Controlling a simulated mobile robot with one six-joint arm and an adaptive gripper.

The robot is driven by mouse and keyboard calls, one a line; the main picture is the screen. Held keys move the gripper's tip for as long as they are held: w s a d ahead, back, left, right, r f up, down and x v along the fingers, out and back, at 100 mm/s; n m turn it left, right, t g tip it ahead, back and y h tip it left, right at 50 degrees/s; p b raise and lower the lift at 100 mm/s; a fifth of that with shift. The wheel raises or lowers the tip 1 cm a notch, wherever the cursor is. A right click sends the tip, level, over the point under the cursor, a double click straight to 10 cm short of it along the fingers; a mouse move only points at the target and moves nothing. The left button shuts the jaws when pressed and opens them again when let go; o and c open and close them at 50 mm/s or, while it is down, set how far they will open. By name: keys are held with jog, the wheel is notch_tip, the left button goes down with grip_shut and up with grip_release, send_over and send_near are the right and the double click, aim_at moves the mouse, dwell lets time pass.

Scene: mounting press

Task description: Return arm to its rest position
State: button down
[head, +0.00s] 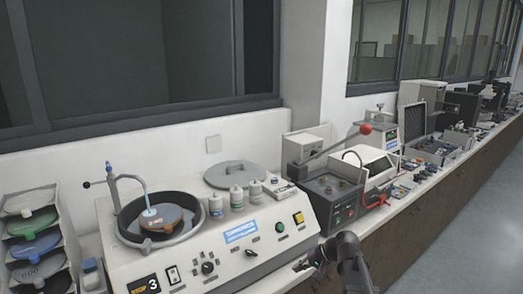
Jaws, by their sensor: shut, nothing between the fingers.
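My dark arm rises from the bottom edge, right of centre, and bends over the front right corner of the white polishing machine (262,264). My gripper (303,266) is small and partly hidden at the end of the arm. It is shut, with nothing seen in it, near the right end of the machine's sloped front panel. I cannot tell whether it touches the panel. The dark grey press (330,203) stands behind and to the right of it, with a long lever ending in a red ball (365,128).
The polishing machine has a round basin (160,220), small bottles (236,199) and a grey lid (234,175). A rack of coloured discs (35,244) stands at left. More instruments crowd the bench to the right. The floor (480,225) is clear.

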jog(key=s+d+f+n+g+h+p, duration=0.1)
jog(key=s+d+h, duration=0.1)
jog(key=s+h, duration=0.2)
jog(key=s+d+f+n+g+h+p, duration=0.1)
jog(key=s+h, duration=0.4)
jog(key=s, duration=0.5)
jog(key=shift+d+f+n, duration=0.6)
jog(key=shift+d+f, duration=0.15)
jog(key=shift+d, duration=0.2)
